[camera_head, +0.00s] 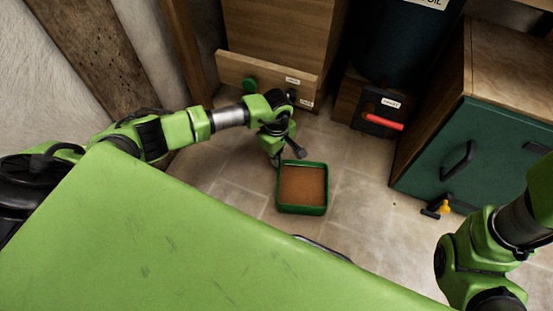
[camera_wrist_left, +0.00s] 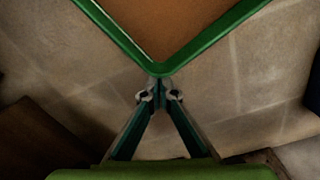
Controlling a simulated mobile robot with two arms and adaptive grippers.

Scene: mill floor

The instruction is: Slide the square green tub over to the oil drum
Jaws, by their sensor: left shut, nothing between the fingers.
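The square green tub (camera_head: 301,210) stands upright on the tiled floor in the middle of the head view, with a flat brown filling. Its green rim and one corner fill the top of the left wrist view (camera_wrist_left: 112,32). My left gripper (camera_head: 293,155) is at the tub's far left corner, shut and empty. In the left wrist view its fingertips (camera_wrist_left: 159,93) are together right by that corner; whether they touch it I cannot tell. The dark blue oil drum (camera_head: 405,45) stands at the top right, partly cut off. My right gripper is out of view.
A wooden box with a red handle (camera_head: 384,122) is below the drum. A wooden drawer unit (camera_head: 275,35) stands behind the tub. A green-fronted cabinet (camera_head: 465,155) is at the right, with a small yellow-and-black object (camera_head: 441,208) before it. Floor between tub and drum is clear.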

